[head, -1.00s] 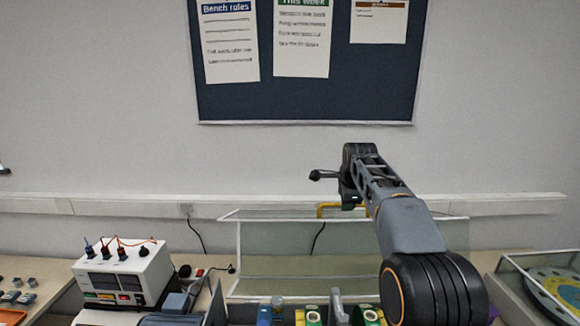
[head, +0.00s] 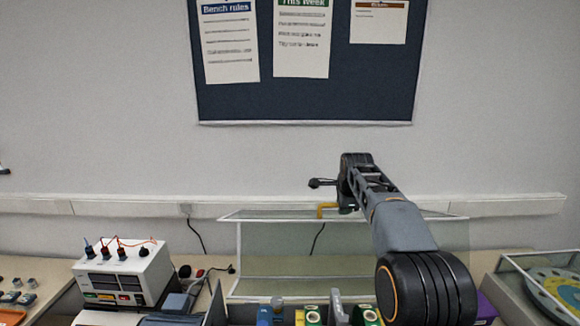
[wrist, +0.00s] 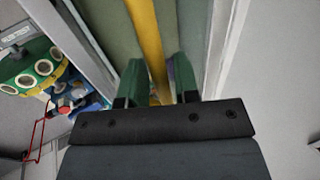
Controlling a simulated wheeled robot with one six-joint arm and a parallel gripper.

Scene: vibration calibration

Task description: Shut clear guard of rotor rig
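The clear guard (head: 270,245) is a white-edged transparent panel standing raised behind the rig in the head view. Its yellow handle (head: 327,207) is at its top edge, partly hidden by my gripper (head: 347,205). In the wrist view, the yellow bar of the handle (wrist: 147,35) runs down between the two green fingers of my gripper (wrist: 159,78). The fingers are apart, with small gaps beside the bar. I cannot tell how deep the bar sits between them. The rotor rig's green and yellow parts (head: 312,316) show at the bottom edge of the head view.
A power supply box (head: 125,275) with red and dark leads stands left of the guard. A second clear-covered case (head: 545,280) with a yellow and blue disc is at the right. A notice board (head: 305,100) hangs on the wall behind. Air above the guard is free.

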